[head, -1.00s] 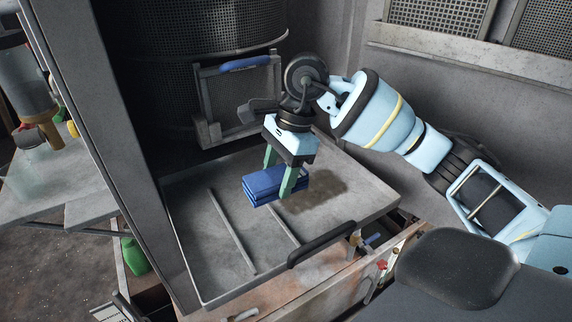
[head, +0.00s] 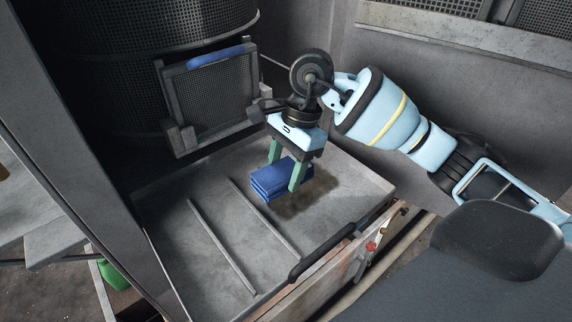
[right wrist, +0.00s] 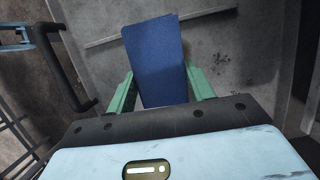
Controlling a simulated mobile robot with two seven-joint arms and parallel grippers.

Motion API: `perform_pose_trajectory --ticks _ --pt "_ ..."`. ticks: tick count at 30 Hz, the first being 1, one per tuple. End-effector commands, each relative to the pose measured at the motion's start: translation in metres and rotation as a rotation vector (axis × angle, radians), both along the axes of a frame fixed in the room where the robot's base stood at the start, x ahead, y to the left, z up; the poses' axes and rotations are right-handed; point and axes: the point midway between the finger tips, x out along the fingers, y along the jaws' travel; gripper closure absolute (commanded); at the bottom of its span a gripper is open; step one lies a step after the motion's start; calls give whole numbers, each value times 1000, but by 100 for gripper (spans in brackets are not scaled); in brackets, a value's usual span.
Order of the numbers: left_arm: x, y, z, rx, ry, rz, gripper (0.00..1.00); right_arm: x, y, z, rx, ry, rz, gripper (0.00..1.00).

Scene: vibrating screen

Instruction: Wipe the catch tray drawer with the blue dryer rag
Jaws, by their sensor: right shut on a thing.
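The catch tray drawer (head: 215,205) is a grey metal tray, pulled out, with thin raised ribs and a dark handle on its front edge. My right gripper (head: 285,175) is shut on the folded blue dryer rag (head: 277,181). The rag is over the right half of the tray, beside a dark dirty patch (head: 318,190); I cannot tell whether it touches the floor. In the right wrist view the rag (right wrist: 156,60) lies between the green fingers, with tray floor around it. My left gripper is not in view.
A round mesh screen with a framed mesh door (head: 212,95) and blue handle stands behind the tray. A grey wall rises at the right. A dark post borders the left. A green container (head: 113,273) is at lower left. The tray's left half is clear.

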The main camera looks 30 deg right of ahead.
Motion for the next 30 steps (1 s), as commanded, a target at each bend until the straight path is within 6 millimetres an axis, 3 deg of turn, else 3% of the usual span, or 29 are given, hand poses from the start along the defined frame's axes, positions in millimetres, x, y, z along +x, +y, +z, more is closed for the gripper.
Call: perform_pose_trajectory --ticks 6,21,30 --pt "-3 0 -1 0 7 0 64 0 0 0 0 -1 -1 66" --pt "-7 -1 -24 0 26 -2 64 0 0 -43 0 4 -1 66" --pt "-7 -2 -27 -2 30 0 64 0 0 -48 1 -2 -1 66"
